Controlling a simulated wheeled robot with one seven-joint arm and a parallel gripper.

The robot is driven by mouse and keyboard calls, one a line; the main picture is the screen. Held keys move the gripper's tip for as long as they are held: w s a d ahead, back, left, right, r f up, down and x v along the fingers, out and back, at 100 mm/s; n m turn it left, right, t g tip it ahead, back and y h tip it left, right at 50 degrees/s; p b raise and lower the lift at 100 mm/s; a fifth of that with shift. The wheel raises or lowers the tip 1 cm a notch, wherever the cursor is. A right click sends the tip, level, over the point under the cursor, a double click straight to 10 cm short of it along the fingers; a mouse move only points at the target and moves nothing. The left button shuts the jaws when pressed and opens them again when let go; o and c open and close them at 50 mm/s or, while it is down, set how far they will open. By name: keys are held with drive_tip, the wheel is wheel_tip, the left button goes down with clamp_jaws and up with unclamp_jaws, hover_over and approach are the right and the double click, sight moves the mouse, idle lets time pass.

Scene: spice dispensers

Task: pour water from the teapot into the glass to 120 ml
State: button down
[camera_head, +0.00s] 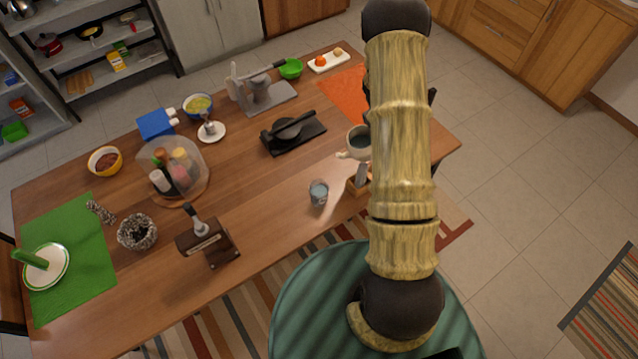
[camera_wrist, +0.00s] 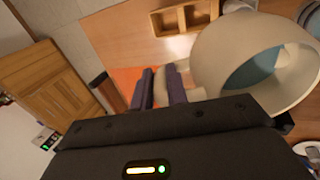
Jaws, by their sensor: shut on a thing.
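The cream teapot (camera_head: 357,142) is held above the far right part of the table, partly hidden behind my arm in the head view. Its spout points left, toward the glass. In the wrist view the teapot (camera_wrist: 212,62) fills the upper right, and bluish water shows inside it. My gripper (camera_wrist: 160,88) is shut on the teapot's handle, between its purple finger pads; the head view hides the fingers. The small clear glass (camera_head: 318,192) stands upright on the table, left of and nearer than the teapot. It looks bluish inside, but its level is too small to read.
A wooden compartment box (camera_head: 358,186) stands right of the glass, close to it; it also shows in the wrist view (camera_wrist: 185,18). A black press (camera_head: 292,131) lies behind the glass. A dark wooden stand (camera_head: 208,243) is at left. The table between stand and glass is clear.

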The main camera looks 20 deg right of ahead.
drive_tip(key=d+f+y+p, duration=0.1)
drive_tip(key=p, duration=0.1)
drive_tip(key=w+d+f+g+y+p, duration=0.1)
drive_tip(key=d+f+y+p, duration=0.1)
drive_tip(key=shift+d+y+p, duration=0.1)
drive_tip(key=shift+y+p, duration=0.2)
drive_tip(key=shift+p, duration=0.05)
idle(0.4)
drive_tip(key=shift+w, duration=0.1)
wheel_tip(320, 180, up, 5)
drive_tip(key=shift+p, duration=1.2)
